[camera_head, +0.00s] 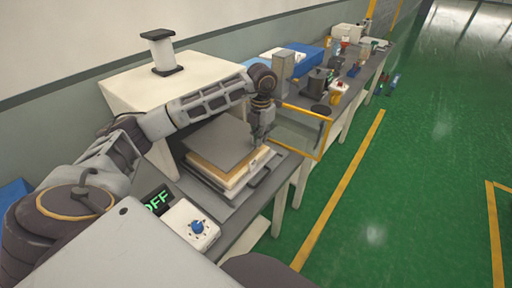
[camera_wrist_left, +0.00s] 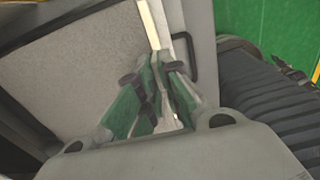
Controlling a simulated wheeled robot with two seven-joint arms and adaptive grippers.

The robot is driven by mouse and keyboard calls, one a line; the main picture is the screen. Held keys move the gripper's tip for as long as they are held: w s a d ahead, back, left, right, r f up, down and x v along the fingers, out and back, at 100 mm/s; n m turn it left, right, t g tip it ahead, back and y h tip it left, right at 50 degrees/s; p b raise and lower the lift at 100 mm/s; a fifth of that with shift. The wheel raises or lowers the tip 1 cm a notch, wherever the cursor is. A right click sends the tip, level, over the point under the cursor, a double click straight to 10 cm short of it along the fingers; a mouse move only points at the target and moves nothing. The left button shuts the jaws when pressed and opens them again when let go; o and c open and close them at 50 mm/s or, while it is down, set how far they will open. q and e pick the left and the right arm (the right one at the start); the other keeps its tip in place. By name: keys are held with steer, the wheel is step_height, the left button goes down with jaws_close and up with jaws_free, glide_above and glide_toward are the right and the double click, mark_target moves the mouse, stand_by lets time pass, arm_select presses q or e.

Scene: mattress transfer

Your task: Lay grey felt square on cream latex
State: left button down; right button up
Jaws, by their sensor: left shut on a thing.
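The grey felt square (camera_head: 215,142) lies over a stack of tan and cream layers on the bench. The cream layer (camera_head: 232,181) shows along the stack's front edge; most of its top is hidden by the felt. My left gripper (camera_head: 259,139) is at the felt's right edge, shut on the felt. In the left wrist view the felt (camera_wrist_left: 75,65) fills the left side, and the gripper's green-sided fingers (camera_wrist_left: 158,105) close together at its edge. The fingers hide the exact grip. My right gripper is not in view.
A yellow-framed clear guard (camera_head: 300,132) stands just right of the stack. A white press housing (camera_head: 165,82) is behind it. A control box with a blue knob (camera_head: 192,226) and an OFF display (camera_head: 158,200) are in front. Bins and tools crowd the far bench.

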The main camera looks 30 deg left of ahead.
arm_select(q)
steer(key=shift+f, duration=1.15)
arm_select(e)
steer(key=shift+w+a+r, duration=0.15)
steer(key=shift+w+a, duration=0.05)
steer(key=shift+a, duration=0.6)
arm_select(q)
steer(key=shift+f+p, duration=0.3)
steer(key=shift+f, duration=1.6)
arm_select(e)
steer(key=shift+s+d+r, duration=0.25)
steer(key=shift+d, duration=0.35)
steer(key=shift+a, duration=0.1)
